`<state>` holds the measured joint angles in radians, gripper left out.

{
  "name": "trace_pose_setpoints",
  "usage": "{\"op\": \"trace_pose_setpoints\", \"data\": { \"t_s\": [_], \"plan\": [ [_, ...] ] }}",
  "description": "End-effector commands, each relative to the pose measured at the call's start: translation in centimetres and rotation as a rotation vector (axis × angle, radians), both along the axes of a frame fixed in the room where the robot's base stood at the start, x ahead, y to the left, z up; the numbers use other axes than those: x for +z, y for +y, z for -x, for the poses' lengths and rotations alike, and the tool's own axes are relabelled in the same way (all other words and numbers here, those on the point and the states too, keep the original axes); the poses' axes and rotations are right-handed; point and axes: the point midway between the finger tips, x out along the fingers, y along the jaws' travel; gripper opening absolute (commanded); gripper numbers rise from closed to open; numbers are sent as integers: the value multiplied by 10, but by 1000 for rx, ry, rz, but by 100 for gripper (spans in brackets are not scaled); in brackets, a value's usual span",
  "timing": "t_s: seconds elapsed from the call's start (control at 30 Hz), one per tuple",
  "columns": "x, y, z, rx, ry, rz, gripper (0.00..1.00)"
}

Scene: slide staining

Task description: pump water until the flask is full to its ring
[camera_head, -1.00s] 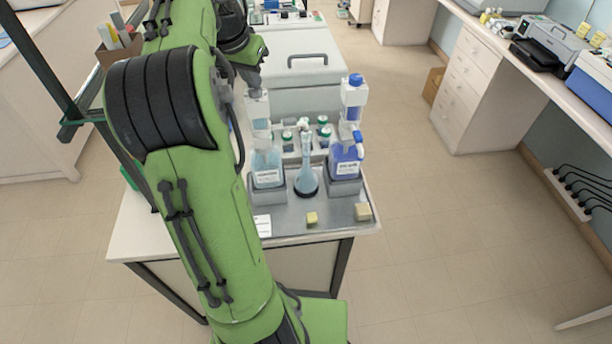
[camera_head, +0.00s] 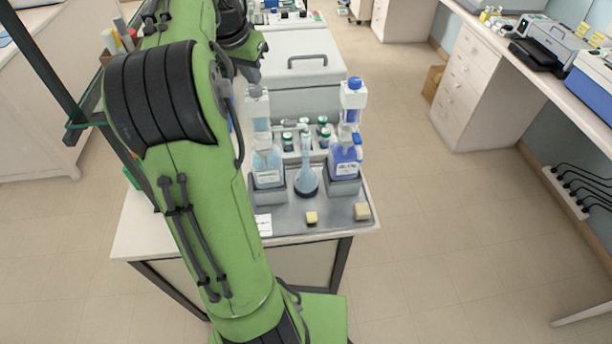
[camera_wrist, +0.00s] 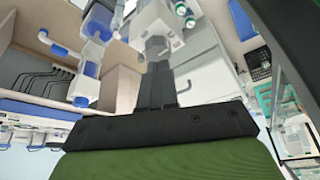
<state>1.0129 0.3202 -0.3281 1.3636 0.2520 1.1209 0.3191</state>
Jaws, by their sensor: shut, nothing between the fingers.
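The flask (camera_head: 306,182), narrow-necked and pale blue, stands upright in a dark round base between two pump bottles. Its ring and liquid level are too small to tell. The left bottle (camera_head: 267,168) holds pale blue liquid under a clear and white pump top (camera_head: 257,105). The right bottle (camera_head: 345,160) is deeper blue with a blue-capped top (camera_head: 353,88), also seen at the wrist view's upper left (camera_wrist: 92,45). My gripper (camera_wrist: 157,50) is shut and empty, its tips at a whitish pump head; contact cannot be told. In the head view my arm mostly hides it.
A metal tray (camera_head: 290,222) on the cart carries the bottles and two small yellowish blocks. A rack of green-capped vials (camera_head: 305,135) stands behind the flask. A grey box with a handle (camera_head: 300,75) is farther back. Open floor lies to the right.

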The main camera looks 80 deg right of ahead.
Motion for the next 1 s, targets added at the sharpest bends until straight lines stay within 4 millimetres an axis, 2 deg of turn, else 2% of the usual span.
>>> {"op": "trace_pose_setpoints", "data": {
  "t_s": [0.23,0.63,1.0],
  "plan": [
    [6,0,0,0,0,0,0],
    [54,0,0,0,0,1,0],
    [50,0,0,0,0,0,0]
  ]
}}
